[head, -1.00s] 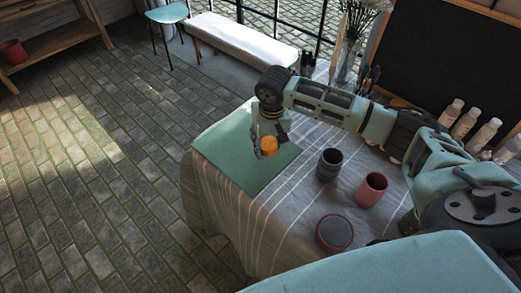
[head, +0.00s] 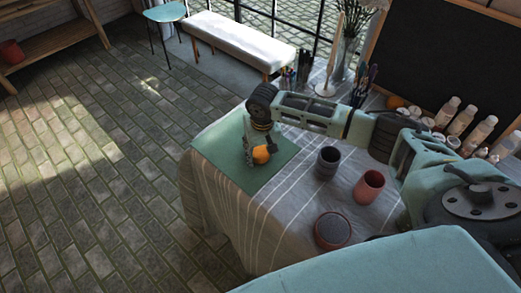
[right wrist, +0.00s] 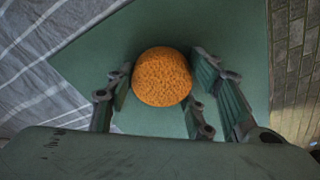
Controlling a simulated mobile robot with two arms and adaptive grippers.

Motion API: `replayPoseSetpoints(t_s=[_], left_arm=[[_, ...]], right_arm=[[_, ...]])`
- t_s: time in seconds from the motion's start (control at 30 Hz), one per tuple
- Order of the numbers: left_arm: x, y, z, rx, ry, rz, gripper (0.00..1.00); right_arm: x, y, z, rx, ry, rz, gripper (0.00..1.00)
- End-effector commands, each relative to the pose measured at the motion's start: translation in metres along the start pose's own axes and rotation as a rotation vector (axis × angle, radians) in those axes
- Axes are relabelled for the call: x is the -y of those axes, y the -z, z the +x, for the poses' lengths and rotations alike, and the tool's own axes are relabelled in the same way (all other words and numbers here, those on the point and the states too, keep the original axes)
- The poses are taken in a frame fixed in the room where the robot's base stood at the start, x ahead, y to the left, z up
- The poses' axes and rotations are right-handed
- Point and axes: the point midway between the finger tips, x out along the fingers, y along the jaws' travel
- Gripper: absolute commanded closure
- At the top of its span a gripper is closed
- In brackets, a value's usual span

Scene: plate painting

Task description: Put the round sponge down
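The round sponge (head: 261,155) is orange and sits low over the green mat (head: 225,160) on the near-left part of the table; it appears to rest on the mat. In the right wrist view the sponge (right wrist: 162,77) lies between the fingers of my right gripper (right wrist: 162,90), with green mat behind it and small gaps beside it. In the head view my right gripper (head: 256,148) reaches down around the sponge, its fingers spread apart and open. Exact finger contact is hard to tell. My left gripper is in neither view.
A dark cup (head: 327,165), a reddish cup (head: 368,187) and a low round dish (head: 332,231) stand right of the mat on the striped tablecloth (head: 285,205). Several paint bottles (head: 462,120) stand at the right by a blackboard (head: 450,50). The mat around the sponge is clear.

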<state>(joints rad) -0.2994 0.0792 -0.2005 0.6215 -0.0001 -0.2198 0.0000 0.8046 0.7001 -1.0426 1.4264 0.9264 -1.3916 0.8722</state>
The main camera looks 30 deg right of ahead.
Motion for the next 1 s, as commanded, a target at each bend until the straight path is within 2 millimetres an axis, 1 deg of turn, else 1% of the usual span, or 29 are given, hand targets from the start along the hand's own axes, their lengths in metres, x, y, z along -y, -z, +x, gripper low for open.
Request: replayPoseSetpoints(t_s=[0.03,0.13,0.43,0.53,0.67,0.9,1.0], left_arm=[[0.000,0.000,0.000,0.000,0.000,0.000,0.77],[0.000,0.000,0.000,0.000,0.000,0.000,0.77],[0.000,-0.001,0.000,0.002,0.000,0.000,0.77],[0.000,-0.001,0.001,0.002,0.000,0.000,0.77],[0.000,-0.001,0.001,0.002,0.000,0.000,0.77],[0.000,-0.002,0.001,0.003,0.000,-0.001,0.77],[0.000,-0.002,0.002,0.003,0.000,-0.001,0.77]], right_arm=[[0.000,0.000,0.000,0.000,0.000,0.000,0.45],[0.000,0.000,0.000,0.000,0.000,0.000,0.36],[0.000,0.000,-0.001,-0.001,0.000,0.000,0.36],[0.000,0.001,-0.007,-0.003,0.001,0.000,0.36],[0.000,0.002,-0.026,-0.004,0.001,0.000,0.36],[0.000,0.002,-0.079,-0.005,0.002,0.000,0.36],[0.000,0.001,-0.097,-0.003,0.002,-0.001,0.36]])
